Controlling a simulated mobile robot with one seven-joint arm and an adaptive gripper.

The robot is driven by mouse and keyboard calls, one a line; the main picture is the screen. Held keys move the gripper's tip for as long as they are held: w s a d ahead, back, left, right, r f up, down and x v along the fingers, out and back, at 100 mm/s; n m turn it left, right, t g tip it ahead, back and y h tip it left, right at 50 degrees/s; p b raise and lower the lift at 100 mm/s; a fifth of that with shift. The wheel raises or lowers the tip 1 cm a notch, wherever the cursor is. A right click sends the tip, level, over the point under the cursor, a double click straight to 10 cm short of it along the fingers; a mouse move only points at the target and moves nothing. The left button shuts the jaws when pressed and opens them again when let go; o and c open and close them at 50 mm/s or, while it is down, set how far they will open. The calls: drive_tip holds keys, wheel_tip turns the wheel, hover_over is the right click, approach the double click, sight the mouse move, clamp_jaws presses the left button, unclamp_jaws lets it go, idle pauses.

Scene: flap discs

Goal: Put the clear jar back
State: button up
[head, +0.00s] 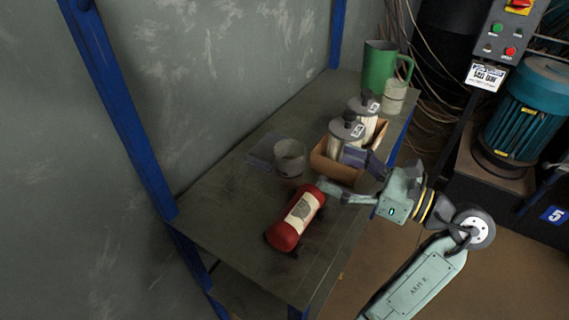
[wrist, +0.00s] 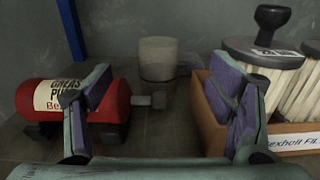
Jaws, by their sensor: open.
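My gripper (head: 338,173) is open and empty, low over the table between the red cylinder and the box. The wrist view shows my gripper (wrist: 165,98) with its left finger in front of the red cylinder and its right finger overlapping the box's left side.
A red cylinder (head: 286,234) lies at the front. A green mug (head: 378,66) and another clear container (head: 394,97) stand at the back. A flat dark sheet (head: 262,150) lies by the jar. A wall borders the left.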

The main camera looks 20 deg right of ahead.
sight(304, 156)
drive_tip(key=p+x, duration=0.2)
drive_tip(key=x, duration=0.4)
drive_tip(key=shift+s+a+r, duration=0.1)
drive_tip(key=shift+r, duration=0.05)
drive_tip(key=p+x, duration=0.1)
drive_tip(key=x, duration=0.2)
drive_tip(key=shift+w+a, duration=0.25)
drive_tip(key=shift+w, duration=0.05)
drive_tip(key=shift+w+a, duration=0.15)
drive_tip(key=shift+w, duration=0.1)
drive_tip(key=shift+c, duration=0.5)
drive_tip(key=c, duration=1.6)
clamp_jaws()
